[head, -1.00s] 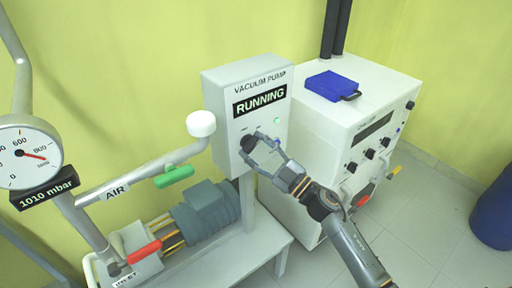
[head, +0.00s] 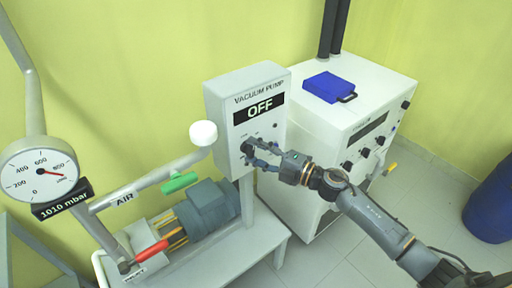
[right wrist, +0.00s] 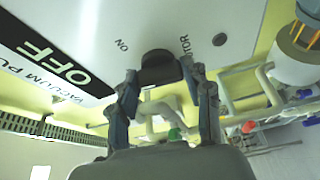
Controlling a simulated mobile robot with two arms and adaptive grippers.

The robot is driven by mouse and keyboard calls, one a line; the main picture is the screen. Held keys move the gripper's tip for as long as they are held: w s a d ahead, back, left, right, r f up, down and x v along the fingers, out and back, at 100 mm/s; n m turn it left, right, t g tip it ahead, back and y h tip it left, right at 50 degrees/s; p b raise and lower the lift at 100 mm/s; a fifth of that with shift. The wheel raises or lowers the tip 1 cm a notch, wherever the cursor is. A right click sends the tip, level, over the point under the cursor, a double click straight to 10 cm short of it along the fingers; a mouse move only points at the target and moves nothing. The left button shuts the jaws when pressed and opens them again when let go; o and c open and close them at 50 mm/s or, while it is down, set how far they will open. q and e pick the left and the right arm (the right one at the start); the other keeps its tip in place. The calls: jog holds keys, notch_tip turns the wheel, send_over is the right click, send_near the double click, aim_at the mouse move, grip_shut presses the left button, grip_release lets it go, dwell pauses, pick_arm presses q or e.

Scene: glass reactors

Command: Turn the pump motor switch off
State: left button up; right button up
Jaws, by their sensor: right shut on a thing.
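The pump motor switch is a dark round knob on the front of the grey vacuum pump box (head: 220,105). In the right wrist view the knob (right wrist: 158,66) sits between my finger pads, beside the lettering "ON" and a partly hidden "MOTOR". The display (head: 259,108) reads "OFF", and the small lamp (head: 275,125) under it is dark. My right gripper (head: 252,154) reaches in from the right and is shut on the knob, covering part of it in the head view. My left gripper is not in view.
The pump motor (head: 208,206) sits on a bench below the box. A gauge (head: 40,170) reading 1010 mbar and a pipe with a green handle (head: 179,183) stand left. A white cabinet (head: 385,85) carrying a blue case (head: 329,87) stands right. A blue drum (head: 492,205) is far right.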

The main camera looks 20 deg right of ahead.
jog(key=shift+n+p, duration=0.3)
jog(key=shift+n, duration=0.2)
jog(key=o, duration=1.2)
jog(key=shift+c, duration=0.2)
jog(key=v, duration=1.2)
jog(key=shift+r, duration=0.25)
